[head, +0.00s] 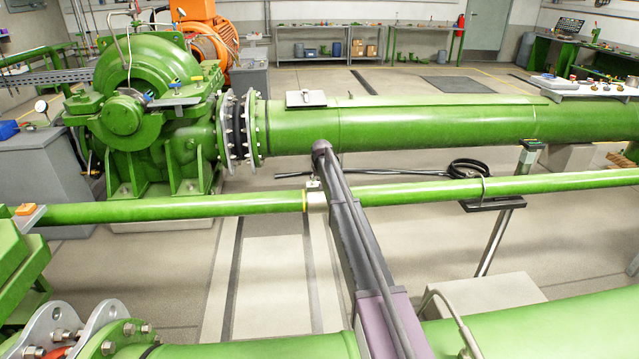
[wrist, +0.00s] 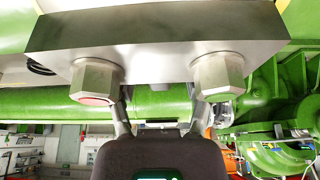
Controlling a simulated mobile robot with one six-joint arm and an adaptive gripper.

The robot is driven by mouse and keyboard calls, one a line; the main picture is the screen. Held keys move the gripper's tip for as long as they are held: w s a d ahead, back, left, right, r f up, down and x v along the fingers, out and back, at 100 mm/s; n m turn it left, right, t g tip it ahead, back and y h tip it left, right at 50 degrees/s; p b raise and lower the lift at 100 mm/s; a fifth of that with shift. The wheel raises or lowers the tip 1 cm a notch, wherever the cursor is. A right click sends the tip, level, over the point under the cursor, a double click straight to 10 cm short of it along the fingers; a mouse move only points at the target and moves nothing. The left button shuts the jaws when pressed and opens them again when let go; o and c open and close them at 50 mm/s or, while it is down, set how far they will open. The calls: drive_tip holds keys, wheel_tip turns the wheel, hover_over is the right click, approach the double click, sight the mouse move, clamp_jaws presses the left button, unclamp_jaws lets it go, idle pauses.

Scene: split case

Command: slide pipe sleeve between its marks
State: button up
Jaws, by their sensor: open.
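A silver pipe sleeve (head: 317,201) sits around the thin green pipe (head: 180,208) in the head view, partly hidden by my arm. A yellow band (head: 304,201) shows at its left edge; I cannot make out a second mark. In the wrist view, a metal block (wrist: 160,32) with two hex bolts (wrist: 97,80) fills the top, probably part of the sleeve. My gripper (wrist: 160,97) is open, its two fingers apart and reaching up toward the block. The tips are partly hidden behind the block and bolts, so contact cannot be told. The head view hides the gripper behind my arm.
A thick green pipe (head: 420,127) runs behind the thin one, joined to a green pump (head: 150,110) at left. A post (head: 500,235) stands under the thin pipe at right. Another large green pipe (head: 560,320) lies in front. Bare floor shows between the pipes.

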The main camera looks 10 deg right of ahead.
clamp_jaws()
drive_tip(key=shift+a, duration=0.25)
unclamp_jaws()
drive_tip(key=shift+d, duration=0.15)
drive_tip(key=shift+d, duration=0.15)
drive_tip(key=p+v, duration=1.2)
drive_tip(key=v, duration=0.2)
drive_tip(key=shift+p, duration=0.4)
drive_tip(key=shift+f, duration=0.15)
idle(0.5)
